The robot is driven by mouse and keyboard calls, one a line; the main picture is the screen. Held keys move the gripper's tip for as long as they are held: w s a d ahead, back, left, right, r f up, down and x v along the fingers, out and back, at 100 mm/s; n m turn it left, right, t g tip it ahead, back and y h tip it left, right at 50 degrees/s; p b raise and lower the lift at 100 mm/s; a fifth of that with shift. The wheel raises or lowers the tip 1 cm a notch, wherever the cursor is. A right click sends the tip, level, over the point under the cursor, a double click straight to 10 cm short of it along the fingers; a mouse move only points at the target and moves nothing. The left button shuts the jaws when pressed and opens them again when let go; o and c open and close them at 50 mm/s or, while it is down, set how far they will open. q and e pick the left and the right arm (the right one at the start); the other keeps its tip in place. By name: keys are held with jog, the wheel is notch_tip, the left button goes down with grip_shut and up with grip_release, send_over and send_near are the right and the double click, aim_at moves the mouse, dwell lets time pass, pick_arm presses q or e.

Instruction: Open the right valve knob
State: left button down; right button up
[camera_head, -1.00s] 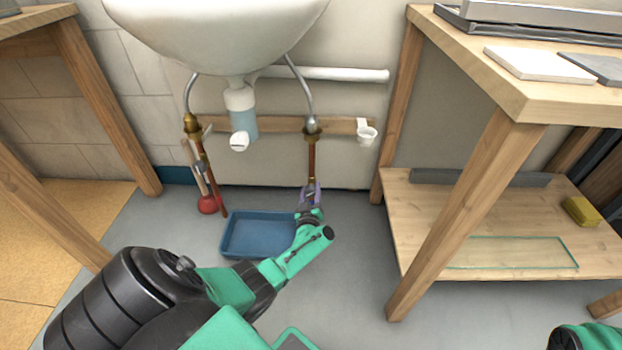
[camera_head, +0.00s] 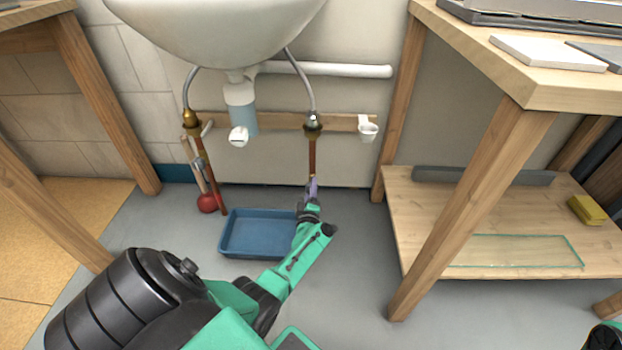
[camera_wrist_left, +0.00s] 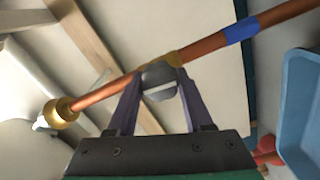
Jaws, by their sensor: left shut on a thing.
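The right pipe (camera_head: 312,150) is copper and rises to a brass fitting and a grey hose below the sink. A round grey valve knob (camera_wrist_left: 159,82) with a pale bar across its face sits on this pipe by a brass collar. My left gripper (camera_head: 313,190) is at the lower part of the pipe. In the left wrist view its two purple fingers (camera_wrist_left: 160,92) are shut on the knob, one on each side. In the head view the fingers hide the knob. My right gripper is out of view.
A blue tray (camera_head: 232,248) lies on the floor beside my left forearm. A red plunger (camera_head: 207,203) stands by the left pipe (camera_head: 213,180). A white drain trap (camera_head: 240,97) hangs under the sink (camera_head: 215,30). A wooden workbench (camera_head: 500,160) stands on the right.

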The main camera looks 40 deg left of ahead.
pick_arm(q)
jog(key=shift+a, duration=0.1)
dwell(0.5)
jog(key=shift+c, duration=1.5)
grip_release()
